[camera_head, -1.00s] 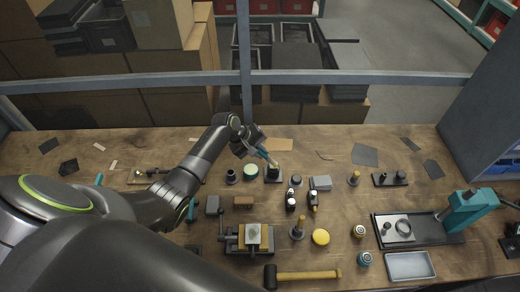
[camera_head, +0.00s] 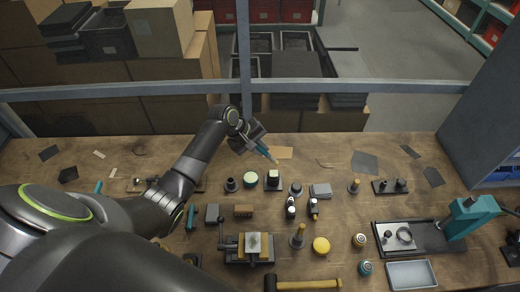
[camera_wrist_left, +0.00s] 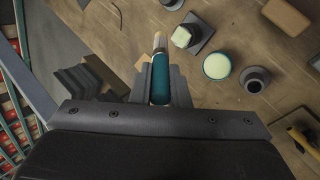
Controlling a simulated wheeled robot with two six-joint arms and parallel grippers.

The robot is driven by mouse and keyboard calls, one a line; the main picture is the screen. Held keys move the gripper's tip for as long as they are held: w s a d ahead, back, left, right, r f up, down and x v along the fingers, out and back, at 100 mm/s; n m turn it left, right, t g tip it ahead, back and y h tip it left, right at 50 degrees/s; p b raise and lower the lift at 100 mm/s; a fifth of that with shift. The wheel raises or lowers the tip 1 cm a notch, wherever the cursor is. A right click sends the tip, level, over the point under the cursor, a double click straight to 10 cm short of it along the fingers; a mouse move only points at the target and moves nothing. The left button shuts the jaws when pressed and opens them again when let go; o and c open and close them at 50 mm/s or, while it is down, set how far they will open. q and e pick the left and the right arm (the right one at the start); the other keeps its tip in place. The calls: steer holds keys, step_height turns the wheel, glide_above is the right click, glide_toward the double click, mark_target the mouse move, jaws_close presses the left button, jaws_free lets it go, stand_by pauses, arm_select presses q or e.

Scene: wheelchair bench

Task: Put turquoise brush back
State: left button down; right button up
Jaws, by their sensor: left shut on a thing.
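My left gripper (camera_head: 259,144) is shut on the turquoise brush (camera_head: 265,153) and holds it tilted above the back of the bench. In the left wrist view the turquoise handle (camera_wrist_left: 160,78) sits between the fingers, with the pale bristle tip (camera_wrist_left: 159,41) pointing away from the gripper. The tip is close to a dark square block with a cream top (camera_head: 273,178), which also shows in the left wrist view (camera_wrist_left: 184,36); the brush looks apart from it. My right gripper is not in view.
A round pale-green-topped pot (camera_head: 250,180) and a dark cup (camera_head: 231,184) stand left of the block. A small vise (camera_head: 253,246), a yellow disc (camera_head: 321,245), a hammer (camera_head: 308,284) and a teal press (camera_head: 468,217) are nearer or to the right.

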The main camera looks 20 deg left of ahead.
arm_select(q)
steer(key=c, duration=2)
jaws_free()
jaws_close()
